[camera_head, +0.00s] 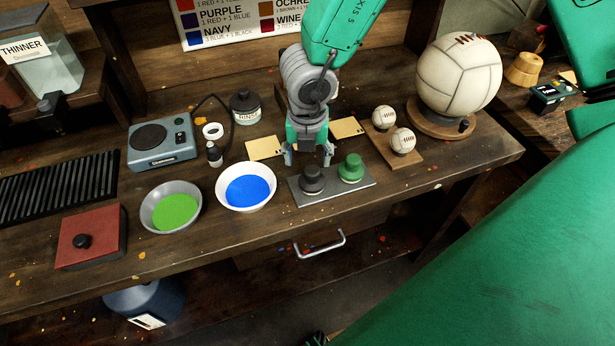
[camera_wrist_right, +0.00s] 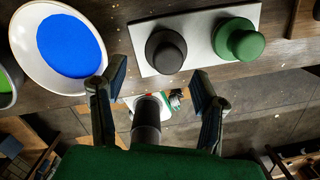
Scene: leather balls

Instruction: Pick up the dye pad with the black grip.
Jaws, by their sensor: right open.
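The dye pad with the black grip (camera_head: 312,181) stands upright on the left part of a grey plate (camera_head: 345,194). A green-gripped pad (camera_head: 350,169) stands to its right on the same plate. Both also show near the top of the right wrist view, the black one (camera_wrist_right: 165,51) left of the green one (camera_wrist_right: 239,41). My right gripper (camera_head: 308,158) points down, open and empty, just behind and above the black grip. In the wrist view its fingers (camera_wrist_right: 152,84) are spread, with the black grip beyond the fingertips. My left gripper is in neither view.
A white bowl of blue dye (camera_head: 245,207) stands just left of the plate, and a grey bowl of green dye (camera_head: 147,213) further left. Two small balls (camera_head: 403,140) rest on a wooden board to the right. A large ball (camera_head: 459,75) sits on a round stand behind them.

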